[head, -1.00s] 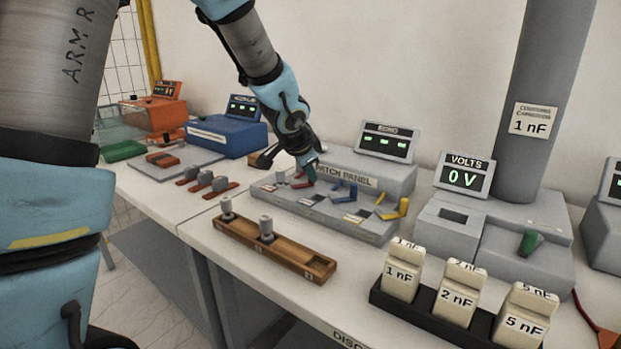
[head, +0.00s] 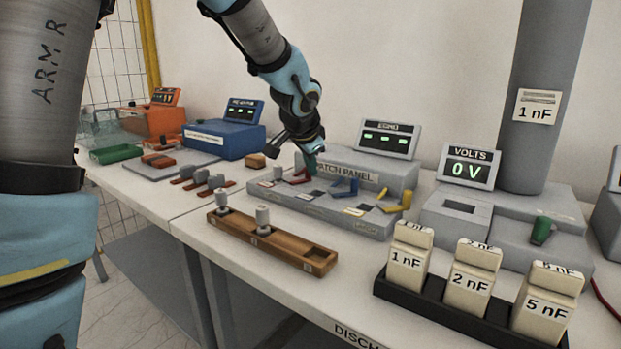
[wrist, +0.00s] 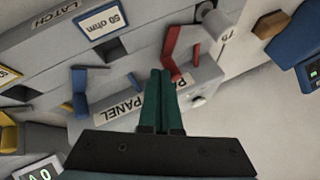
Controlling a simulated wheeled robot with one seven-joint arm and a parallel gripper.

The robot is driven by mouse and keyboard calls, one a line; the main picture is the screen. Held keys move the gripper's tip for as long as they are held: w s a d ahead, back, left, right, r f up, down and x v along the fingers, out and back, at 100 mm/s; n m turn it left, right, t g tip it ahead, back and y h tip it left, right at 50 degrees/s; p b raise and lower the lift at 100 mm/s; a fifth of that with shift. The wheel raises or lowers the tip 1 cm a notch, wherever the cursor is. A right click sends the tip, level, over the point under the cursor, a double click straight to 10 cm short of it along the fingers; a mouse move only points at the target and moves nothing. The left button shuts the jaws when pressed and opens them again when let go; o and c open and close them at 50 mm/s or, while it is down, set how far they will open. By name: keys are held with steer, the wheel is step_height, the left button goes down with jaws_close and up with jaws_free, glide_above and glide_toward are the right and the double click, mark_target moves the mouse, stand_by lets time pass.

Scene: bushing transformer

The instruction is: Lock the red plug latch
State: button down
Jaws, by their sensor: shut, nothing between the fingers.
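The red latch (head: 300,177) is on the left part of the grey patch panel (head: 325,200), right of a grey plug (head: 278,173). In the wrist view the red latch (wrist: 170,48) is a bent red bar standing up from the panel, near a round grey plug end (wrist: 213,24). My gripper (head: 311,168) is low over the panel, just behind and right of the red latch. In the wrist view its green fingers (wrist: 160,78) are together and empty, their tips close to the latch's lower end. I cannot tell whether they touch it.
A blue latch (head: 348,186) and a yellow latch (head: 398,202) stand right of the red one. The panel's raised display housing (head: 385,170) is behind. A wooden plug rack (head: 290,250) lies in front. Capacitor blocks (head: 470,280) stand at right.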

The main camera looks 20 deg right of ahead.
steer(key=n+b, duration=0.1)
steer(key=b, duration=0.1)
steer(key=y+b, duration=0.1)
steer(key=b, duration=0.1)
steer(key=shift+w+d+f+n+t, duration=0.3)
steer(key=shift+f+n, duration=0.1)
steer(key=shift+w+r+n+b, duration=0.1)
steer(key=shift+n+b, duration=0.2)
steer(key=shift+b, duration=0.05)
steer(key=shift+r+y, duration=0.25)
steer(key=shift+y, duration=0.05)
steer(key=shift+a, duration=0.1)
steer(key=shift+s+a, duration=0.45)
steer(key=shift+a, duration=0.2)
